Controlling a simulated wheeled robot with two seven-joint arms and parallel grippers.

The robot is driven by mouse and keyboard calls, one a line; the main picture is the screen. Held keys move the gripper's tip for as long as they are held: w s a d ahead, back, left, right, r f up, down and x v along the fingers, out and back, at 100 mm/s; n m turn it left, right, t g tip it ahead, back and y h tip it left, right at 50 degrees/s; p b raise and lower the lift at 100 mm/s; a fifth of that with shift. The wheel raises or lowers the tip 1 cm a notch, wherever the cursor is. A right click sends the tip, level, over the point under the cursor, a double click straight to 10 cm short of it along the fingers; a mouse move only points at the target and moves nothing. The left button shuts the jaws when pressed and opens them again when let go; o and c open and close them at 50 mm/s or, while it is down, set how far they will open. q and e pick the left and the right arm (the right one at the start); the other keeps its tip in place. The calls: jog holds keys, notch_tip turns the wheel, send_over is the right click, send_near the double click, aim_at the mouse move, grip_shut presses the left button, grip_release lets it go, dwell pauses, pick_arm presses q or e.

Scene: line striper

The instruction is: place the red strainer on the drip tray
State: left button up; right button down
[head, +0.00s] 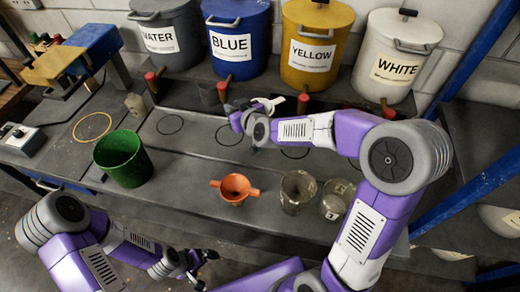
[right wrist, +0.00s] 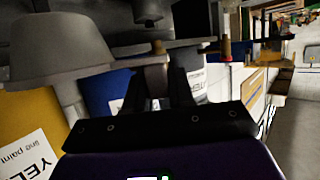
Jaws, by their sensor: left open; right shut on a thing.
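The red strainer (head: 235,188), an orange-red bowl with two side tabs, sits on the dark bench between the green bucket and a clear cup. The drip tray seems to be the dark panel (head: 200,150) with ring marks below the taps; its edges are hard to make out. My left gripper (head: 203,262) is open and empty, in front of the bench and below the strainer. My right gripper (head: 236,108) is up by the blue container's tap (head: 222,90), apart from the strainer. In the right wrist view its fingers (right wrist: 160,92) close around what looks like that tap.
A green bucket (head: 122,158) stands left of the strainer. Two clear cups (head: 298,192) (head: 337,198) stand right of it. Water, blue (head: 238,40), yellow (head: 315,45) and white containers line the back. My right arm crosses above the bench's right half.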

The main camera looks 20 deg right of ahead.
notch_tip(320, 180, down, 15)
jog(key=b, duration=0.6)
jog(key=shift+r+b, duration=0.2)
jog(key=shift+b, duration=0.15)
jog(key=shift+f, duration=0.1)
jog(key=c, duration=1)
grip_release()
jog(key=shift+s+r, duration=0.2)
jog(key=shift+r, duration=0.05)
jog(key=shift+p+v, duration=0.35)
jog(key=shift+v, duration=3.2)
